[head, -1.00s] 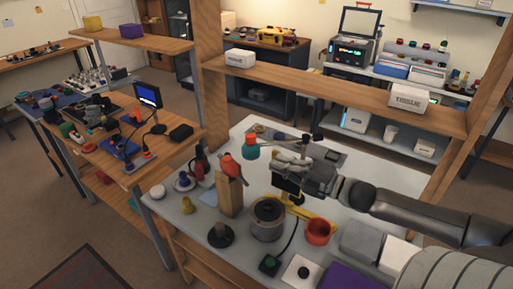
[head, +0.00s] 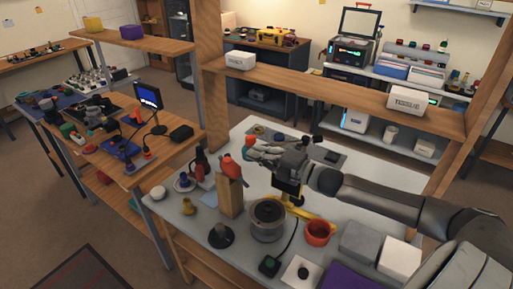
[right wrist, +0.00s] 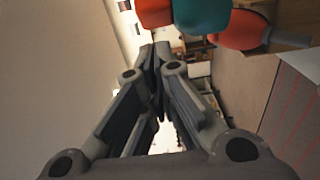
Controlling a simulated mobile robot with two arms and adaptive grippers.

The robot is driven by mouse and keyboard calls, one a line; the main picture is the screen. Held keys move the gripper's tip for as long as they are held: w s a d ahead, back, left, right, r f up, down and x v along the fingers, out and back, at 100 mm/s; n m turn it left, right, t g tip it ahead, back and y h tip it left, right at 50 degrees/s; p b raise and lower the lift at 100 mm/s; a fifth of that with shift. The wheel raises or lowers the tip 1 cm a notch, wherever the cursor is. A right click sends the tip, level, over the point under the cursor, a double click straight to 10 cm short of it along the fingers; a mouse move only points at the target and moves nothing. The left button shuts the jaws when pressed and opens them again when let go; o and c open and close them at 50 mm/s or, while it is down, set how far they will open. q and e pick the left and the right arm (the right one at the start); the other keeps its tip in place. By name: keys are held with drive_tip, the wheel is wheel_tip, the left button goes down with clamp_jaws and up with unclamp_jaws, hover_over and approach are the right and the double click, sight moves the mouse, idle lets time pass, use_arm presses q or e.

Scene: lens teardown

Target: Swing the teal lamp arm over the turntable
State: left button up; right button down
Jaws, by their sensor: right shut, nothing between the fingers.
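The lamp head, red-orange with a teal part, shows in the head view (head: 248,143) at the back left of the grey bench, partly covered by my right gripper. Its teal part (right wrist: 203,14) is at the top of the right wrist view. Most of the lamp arm is hidden behind my gripper. My right gripper (head: 254,150) is shut and empty, its fingertips close beside the lamp head; I cannot tell whether they touch. A grey drum with a dark round top (head: 268,216), which looks like the turntable, stands nearer the front. My left gripper is not in view.
A wooden block (head: 230,196) with a red-headed tool (head: 231,168) stands just left of the drum. A red cup (head: 317,232), grey box (head: 359,240) and white box (head: 399,254) are to the right. A wooden shelf (head: 330,82) spans behind the bench.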

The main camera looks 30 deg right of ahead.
sight(247, 142)
drive_tip(key=shift+w+d, duration=0.2)
drive_tip(key=shift+w, duration=0.3)
drive_tip(key=shift+w+d, duration=0.2)
drive_tip(key=shift+w, duration=0.25)
drive_tip(key=shift+w, duration=0.1)
drive_tip(key=shift+w+d+m+t+h, duration=0.1)
drive_tip(key=shift+w+m+t+h, duration=0.2)
drive_tip(key=shift+w+m+h, duration=0.45)
drive_tip(key=w+m+h, duration=0.1)
drive_tip(key=w+h, duration=0.1)
drive_tip(key=w+d+m+h, duration=0.1)
drive_tip(key=h, duration=0.1)
drive_tip(key=w+d+m+h+b, duration=0.1)
drive_tip(key=w+h, duration=0.1)
drive_tip(key=shift+w+f+m+t, duration=0.15)
drive_tip(key=shift+w+m+t, duration=0.1)
drive_tip(key=shift+w+t, duration=0.15)
drive_tip(key=w+d+m+g+h+b, duration=0.1)
drive_tip(key=w+d+m+h+b, duration=0.2)
drive_tip(key=w+d+h+b, duration=0.1)
drive_tip(key=shift+w+d+r+h, duration=0.35)
drive_tip(key=shift+w+d+h, duration=0.25)
drive_tip(key=shift+d+h, duration=0.05)
drive_tip(key=shift+r, duration=0.1)
